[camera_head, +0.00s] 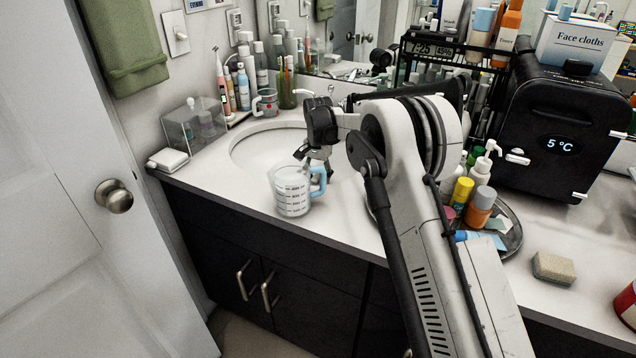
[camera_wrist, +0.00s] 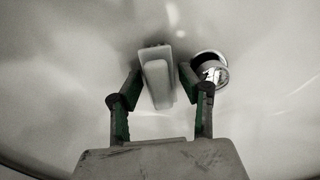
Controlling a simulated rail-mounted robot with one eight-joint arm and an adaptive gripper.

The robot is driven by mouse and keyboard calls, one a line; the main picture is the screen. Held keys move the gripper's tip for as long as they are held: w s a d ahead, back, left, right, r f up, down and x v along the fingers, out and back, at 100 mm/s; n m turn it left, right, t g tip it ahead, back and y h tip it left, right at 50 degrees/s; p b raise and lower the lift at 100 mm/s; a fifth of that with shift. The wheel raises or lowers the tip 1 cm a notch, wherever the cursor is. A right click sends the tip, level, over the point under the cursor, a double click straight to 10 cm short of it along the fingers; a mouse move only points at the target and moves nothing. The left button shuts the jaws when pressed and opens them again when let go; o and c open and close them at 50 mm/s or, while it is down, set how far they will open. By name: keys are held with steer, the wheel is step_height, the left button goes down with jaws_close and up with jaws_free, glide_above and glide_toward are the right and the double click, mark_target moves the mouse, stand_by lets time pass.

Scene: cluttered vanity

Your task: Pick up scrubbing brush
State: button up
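The scrubbing brush (camera_wrist: 157,82) looks like a pale block with a light handle strip and a darker far end. It is in the white sink basin, seen in the wrist view, left of the metal drain (camera_wrist: 211,69). My gripper (camera_wrist: 161,75) is open, with one finger on each side of the brush. A gap shows at the right finger; the left fingertip is close to the brush, and I cannot tell whether it touches. In the head view my gripper (camera_head: 310,153) points down at the right edge of the sink (camera_head: 234,154); the brush is not visible there.
A measuring jug (camera_head: 292,192) with a blue handle stands right beside the sink, close to my gripper. A mug (camera_head: 266,102) and bottles stand behind the basin. A tray (camera_head: 513,238) with bottles and a black appliance (camera_head: 562,125) are at the right.

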steer(key=shift+c, duration=0.5)
steer(key=c, duration=0.8)
steer(key=shift+r, duration=0.1)
